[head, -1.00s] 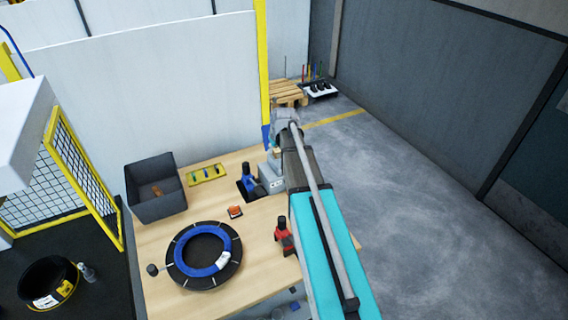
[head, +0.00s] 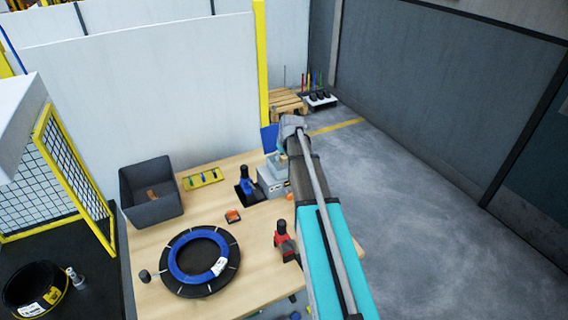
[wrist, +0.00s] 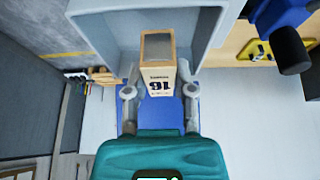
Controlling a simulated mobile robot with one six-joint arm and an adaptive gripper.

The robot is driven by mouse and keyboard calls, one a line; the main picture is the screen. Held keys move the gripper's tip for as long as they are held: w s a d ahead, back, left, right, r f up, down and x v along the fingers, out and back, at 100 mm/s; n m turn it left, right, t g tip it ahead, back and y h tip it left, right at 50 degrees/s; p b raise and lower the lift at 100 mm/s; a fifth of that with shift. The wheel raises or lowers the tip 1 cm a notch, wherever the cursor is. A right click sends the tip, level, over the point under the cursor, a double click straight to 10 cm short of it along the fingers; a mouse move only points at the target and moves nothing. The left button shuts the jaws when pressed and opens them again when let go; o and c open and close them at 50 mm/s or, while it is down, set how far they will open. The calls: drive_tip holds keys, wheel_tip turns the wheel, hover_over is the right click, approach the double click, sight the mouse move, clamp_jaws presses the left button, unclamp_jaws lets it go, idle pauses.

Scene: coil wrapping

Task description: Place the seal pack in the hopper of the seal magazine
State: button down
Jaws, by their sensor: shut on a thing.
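The seal pack (wrist: 158,78) is a small tan and cream block marked 16, seen in the wrist view. My gripper (wrist: 159,90) is shut on it, with one grey finger on each side. The pack shows against the open grey hopper of the seal magazine (wrist: 88,60), between its side walls; I cannot tell how deep it sits or whether it touches. In the head view the magazine is a grey box (head: 272,178) at the table's far right, partly behind my arm. The pack and my fingers cannot be made out clearly there.
A blue-handled tool (head: 247,182) stands beside the magazine. A red tool (head: 284,240), an orange item (head: 233,216), a coil with a blue ring (head: 202,262), a yellow tray (head: 203,178) and a dark bin (head: 150,192) are on the wooden table (head: 150,237).

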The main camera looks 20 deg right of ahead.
sight(283, 162)
drive_tip(key=shift+f, duration=0.1)
drive_tip(key=shift+w+d+f+b, duration=0.3)
drive_tip(key=shift+f+b, duration=0.15)
drive_tip(key=shift+b, duration=0.1)
drive_tip(key=shift+f+b, duration=1.45)
drive_tip(key=shift+f, duration=0.05)
drive_tip(key=shift+f, duration=0.1)
drive_tip(key=shift+c, duration=2.2)
unclamp_jaws()
drive_tip(key=p+v, duration=1.1)
drive_tip(key=v, duration=0.1)
drive_tip(key=shift+s, duration=0.15)
